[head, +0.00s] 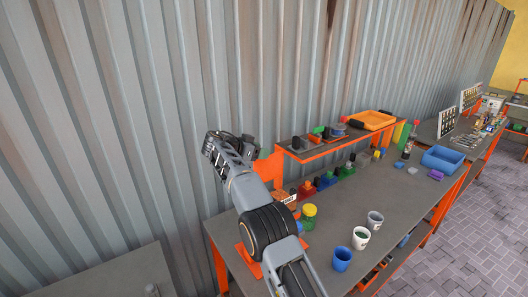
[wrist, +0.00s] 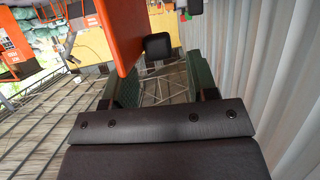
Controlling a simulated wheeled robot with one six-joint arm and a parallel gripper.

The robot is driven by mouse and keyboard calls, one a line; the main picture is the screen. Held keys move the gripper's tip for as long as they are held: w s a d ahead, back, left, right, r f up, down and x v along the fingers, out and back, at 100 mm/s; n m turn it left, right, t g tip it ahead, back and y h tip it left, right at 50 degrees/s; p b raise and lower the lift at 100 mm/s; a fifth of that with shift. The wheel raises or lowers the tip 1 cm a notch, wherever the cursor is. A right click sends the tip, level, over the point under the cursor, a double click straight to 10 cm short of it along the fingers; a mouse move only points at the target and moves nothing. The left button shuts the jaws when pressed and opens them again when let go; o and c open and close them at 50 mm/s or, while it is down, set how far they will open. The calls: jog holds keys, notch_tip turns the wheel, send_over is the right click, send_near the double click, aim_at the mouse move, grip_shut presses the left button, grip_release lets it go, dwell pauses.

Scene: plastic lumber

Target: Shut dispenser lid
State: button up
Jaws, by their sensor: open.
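My gripper (head: 214,148) is raised at the left end of the orange-edged shelf, in front of the corrugated wall. In the wrist view its two green-padded fingers (wrist: 164,86) stand apart, with nothing held between them. An orange panel (wrist: 120,35) and a black block (wrist: 157,46) show just beyond the fingers. I cannot tell for certain which thing is the dispenser or how its lid stands. A small green jar with a yellow top (head: 309,211) stands on the workbench near my arm.
The grey workbench (head: 338,213) holds a blue cup (head: 342,259), a white cup (head: 361,238), a grey cup (head: 375,220) and a blue bin (head: 443,159). Above it, the shelf (head: 318,153) carries an orange tray (head: 372,120). Several coloured bottles line the back. The paved floor at right is clear.

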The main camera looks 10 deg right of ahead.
jog(key=shift+x, duration=1.1)
grip_shut()
